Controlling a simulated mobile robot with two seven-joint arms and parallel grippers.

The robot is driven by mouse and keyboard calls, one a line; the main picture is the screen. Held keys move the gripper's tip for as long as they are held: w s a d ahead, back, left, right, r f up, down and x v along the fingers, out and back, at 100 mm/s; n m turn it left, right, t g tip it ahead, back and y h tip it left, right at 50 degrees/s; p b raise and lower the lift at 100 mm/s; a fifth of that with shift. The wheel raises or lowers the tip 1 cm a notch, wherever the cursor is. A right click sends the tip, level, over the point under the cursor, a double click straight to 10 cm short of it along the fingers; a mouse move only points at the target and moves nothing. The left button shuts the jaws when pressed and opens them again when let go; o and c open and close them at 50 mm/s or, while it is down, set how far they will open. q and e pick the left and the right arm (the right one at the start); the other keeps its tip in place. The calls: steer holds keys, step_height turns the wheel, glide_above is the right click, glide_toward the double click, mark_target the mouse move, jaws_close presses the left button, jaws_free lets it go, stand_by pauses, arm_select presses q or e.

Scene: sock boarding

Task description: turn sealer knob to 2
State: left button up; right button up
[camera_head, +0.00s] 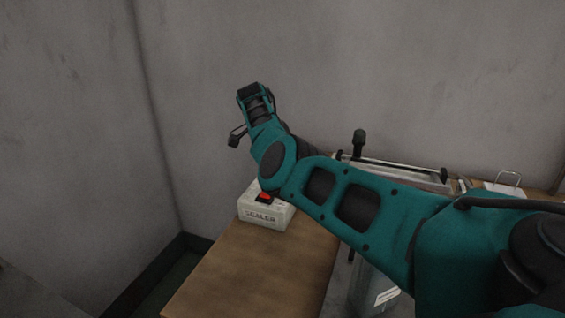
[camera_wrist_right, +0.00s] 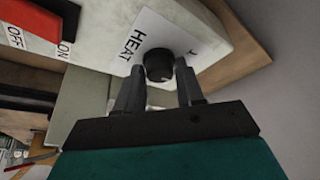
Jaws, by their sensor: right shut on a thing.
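The sealer (camera_head: 265,217) is a pale box labelled SEALER on the wooden table. Its red switch (camera_head: 264,198) is on top, and shows in the right wrist view (camera_wrist_right: 32,20) beside OFF and ON labels. The black knob (camera_wrist_right: 158,65) sits by a white HEAT label (camera_wrist_right: 135,42) in the right wrist view. My right gripper (camera_wrist_right: 161,68) has its fingers on either side of the knob and is shut on it. The knob's setting cannot be read. In the head view the knob is hidden and my right arm reaches across the sealer. My left gripper is not in view.
The wooden table (camera_head: 255,265) is bare in front of the sealer. A metal frame with a dark-handled lever (camera_head: 359,143) stands behind my right arm. A white item with a wire loop (camera_head: 506,184) is at the right. Grey walls close off the back and left.

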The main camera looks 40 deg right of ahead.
steer(key=o, duration=1)
steer(key=p+v, duration=0.1)
steer(key=v, duration=1.1)
steer(key=shift+r, duration=0.45)
